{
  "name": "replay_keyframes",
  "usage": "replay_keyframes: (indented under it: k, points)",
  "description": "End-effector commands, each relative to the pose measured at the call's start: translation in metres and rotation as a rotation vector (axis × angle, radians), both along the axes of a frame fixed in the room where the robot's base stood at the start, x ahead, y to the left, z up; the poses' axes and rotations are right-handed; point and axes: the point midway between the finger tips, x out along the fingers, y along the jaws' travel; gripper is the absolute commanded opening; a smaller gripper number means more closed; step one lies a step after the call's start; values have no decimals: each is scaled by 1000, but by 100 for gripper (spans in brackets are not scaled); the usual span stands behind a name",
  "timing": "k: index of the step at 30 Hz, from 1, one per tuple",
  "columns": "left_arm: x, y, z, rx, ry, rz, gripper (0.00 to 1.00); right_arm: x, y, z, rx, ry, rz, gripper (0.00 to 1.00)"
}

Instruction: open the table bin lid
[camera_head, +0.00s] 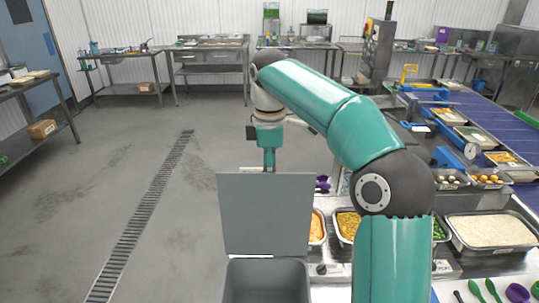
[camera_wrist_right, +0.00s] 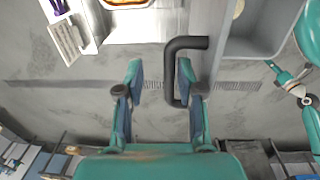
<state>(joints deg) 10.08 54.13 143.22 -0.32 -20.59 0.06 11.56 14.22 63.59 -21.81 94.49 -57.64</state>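The grey table bin (camera_head: 267,283) stands at the bottom middle of the head view. Its flat grey lid (camera_head: 267,213) stands upright at the bin's far edge, so the bin is open at the top. My right arm reaches over to the far side of the lid. The right gripper points down there, and its fingertips are hidden by the lid. In the right wrist view my right gripper (camera_wrist_right: 161,78) is open, its fingers apart. A dark bent handle (camera_wrist_right: 176,75) passes between them, close to the right-hand finger. The bin (camera_wrist_right: 262,48) shows at top right. My left gripper is not in the head view.
Right of the bin are food trays, including orange food (camera_head: 317,228) and a large rice tray (camera_head: 493,231). Green and purple spoons (camera_head: 491,290) lie at bottom right. A blue conveyor (camera_head: 492,125) runs behind. The floor left of the bin is clear.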

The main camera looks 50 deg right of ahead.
Motion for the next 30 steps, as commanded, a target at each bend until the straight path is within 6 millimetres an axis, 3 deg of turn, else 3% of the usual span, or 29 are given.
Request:
replay_keyframes:
  k: [9, 15, 30]
  points:
    - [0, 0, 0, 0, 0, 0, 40, 0, 3, 42, 1, -2, 0, 37]
    - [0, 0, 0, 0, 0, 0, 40, -1, 3, 57, 0, 0, 1, 37]
    - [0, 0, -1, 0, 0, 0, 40, -2, 4, 61, 1, 1, 0, 37]
